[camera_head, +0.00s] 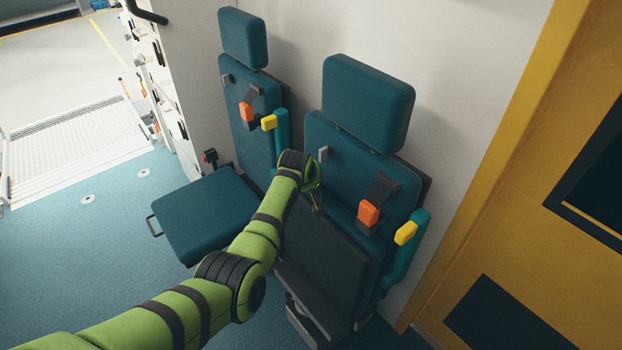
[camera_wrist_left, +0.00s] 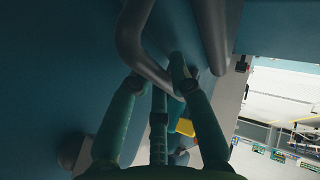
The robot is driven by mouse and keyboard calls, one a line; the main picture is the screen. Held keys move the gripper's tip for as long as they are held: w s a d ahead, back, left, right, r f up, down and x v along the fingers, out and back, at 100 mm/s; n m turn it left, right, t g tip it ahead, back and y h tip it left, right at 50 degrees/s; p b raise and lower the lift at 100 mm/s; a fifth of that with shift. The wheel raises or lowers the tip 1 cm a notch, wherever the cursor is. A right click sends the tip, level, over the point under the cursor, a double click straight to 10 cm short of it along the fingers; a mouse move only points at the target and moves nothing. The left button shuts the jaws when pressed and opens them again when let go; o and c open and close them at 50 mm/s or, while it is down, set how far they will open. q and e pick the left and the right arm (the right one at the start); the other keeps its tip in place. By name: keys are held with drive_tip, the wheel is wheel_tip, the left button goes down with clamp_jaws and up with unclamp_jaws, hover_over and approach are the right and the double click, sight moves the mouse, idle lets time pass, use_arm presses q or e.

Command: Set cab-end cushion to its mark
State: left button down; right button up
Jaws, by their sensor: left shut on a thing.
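The cushion of the nearer, right-hand seat, which I take for the cab-end cushion (camera_head: 325,262), is tipped up with its dark underside facing out. It leans close to the teal backrest. My left gripper (camera_head: 317,204) is at its upper edge, largely hidden behind my green wrist. In the left wrist view, the left fingers (camera_wrist_left: 165,78) are closed around a grey bent bar (camera_wrist_left: 140,58), which looks like the cushion's handle. I cannot make out a mark. My right gripper is not in view.
The farther seat's cushion (camera_head: 207,214) is folded down flat, left of my arm. Orange buckles (camera_head: 368,213) and teal armrests with yellow ends (camera_head: 406,233) stick out from the backrests. A yellow wall (camera_head: 510,170) stands right. Blue floor (camera_head: 95,250) is open at left, towards the ramp (camera_head: 75,150).

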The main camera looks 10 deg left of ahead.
use_arm(q)
drive_tip(key=c, duration=1.1)
unclamp_jaws()
drive_tip(key=shift+w+d+r, duration=0.2)
drive_tip(key=shift+w+d, duration=0.05)
drive_tip(key=shift+w+f, duration=0.15)
drive_tip(key=shift+f, duration=0.05)
drive_tip(key=shift+f, duration=0.1)
drive_tip(key=shift+s, duration=0.2)
drive_tip(key=v, duration=1.2)
